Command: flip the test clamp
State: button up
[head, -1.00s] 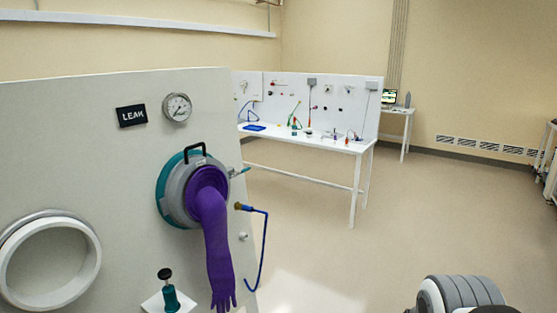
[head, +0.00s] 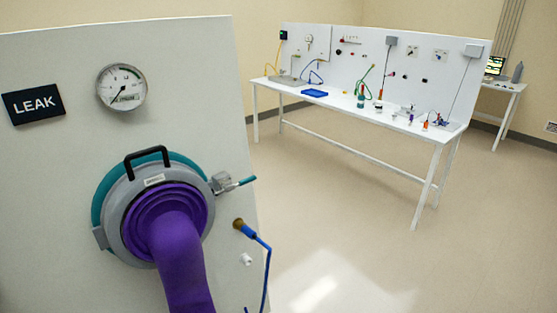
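A small grey metal clamp (head: 221,183) sits at the right edge of the grey and teal ring (head: 104,222) on the panel. It looks like the test clamp. Its teal lever (head: 240,184) sticks out to the right and slightly up. A long purple glove (head: 178,255) hangs out of the ring and runs off the bottom of the head view. A black handle (head: 147,157) tops the ring. My gripper is not in view.
The panel (head: 50,180) carries a LEAK sign (head: 33,103) and a round gauge (head: 122,87). A blue hose (head: 268,265) hangs from a brass fitting (head: 240,225) below the clamp. A white bench (head: 345,115) stands behind, with open floor before it.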

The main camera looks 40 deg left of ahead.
aim_at(251, 179)
jog(key=u, duration=0.65)
jog(key=i, duration=1.25)
jog(key=u, duration=0.8)
jog(key=k, duration=0.85)
jog(key=u, duration=0.15)
jog(key=i, duration=0.9)
jog(key=z, duration=0.1)
